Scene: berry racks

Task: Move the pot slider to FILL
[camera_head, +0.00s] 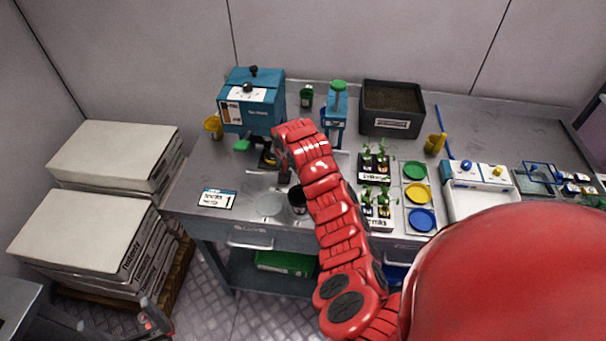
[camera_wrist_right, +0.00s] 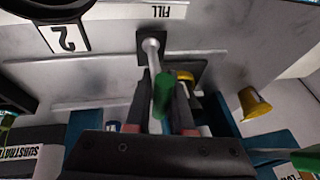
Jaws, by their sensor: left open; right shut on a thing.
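In the right wrist view, the slider's green handle (camera_wrist_right: 163,95) on a metal stem rises from a dark square plate on the grey bench. The word FILL (camera_wrist_right: 174,12) is printed on a white strip just past that plate, upside down. My right gripper (camera_wrist_right: 166,85) is shut on the handle. In the head view, my right gripper (camera_head: 284,172) is small and dark, in front of the blue machine (camera_head: 252,100); the slider is hidden there. My left gripper (camera_head: 115,317) is open and empty at the bottom left, low beside the bench.
A black pot (camera_head: 297,201) and a sign marked 1 (camera_head: 217,199) are near the bench's front. Seedling pots (camera_head: 376,165) and coloured discs (camera_head: 418,193) lie to the right. Stacked bags (camera_head: 85,230) stand left of the bench. A yellow cup (camera_wrist_right: 255,103) is near the handle.

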